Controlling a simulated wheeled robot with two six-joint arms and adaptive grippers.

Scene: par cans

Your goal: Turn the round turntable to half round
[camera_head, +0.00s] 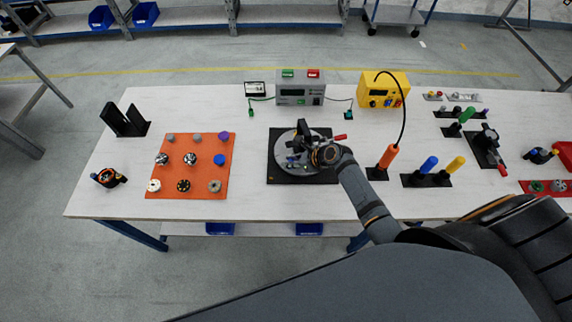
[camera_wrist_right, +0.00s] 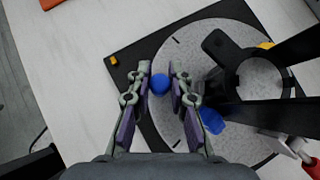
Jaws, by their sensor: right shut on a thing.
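The round grey turntable (camera_head: 318,133) sits on a black square base plate (camera_head: 275,177) near the middle of the table; my right gripper and a black fixture hide part of it. In the right wrist view the disc (camera_wrist_right: 205,38) carries dark tick marks, and the black fixture with a ring (camera_wrist_right: 222,48) stands on it. My right gripper (camera_head: 296,162) is over the disc's front part. In the right wrist view its fingertips (camera_wrist_right: 160,82) are closed around a blue round knob (camera_wrist_right: 160,85) near the disc's rim. My left gripper is not in view.
A red-handled clamp (camera_head: 340,137) is beside the disc. An orange mat (camera_head: 205,180) with small parts lies left. A grey box (camera_head: 300,92) and a yellow box (camera_head: 372,85) stand behind. An orange-handled tool (camera_head: 389,156) with a cable stands right of my arm.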

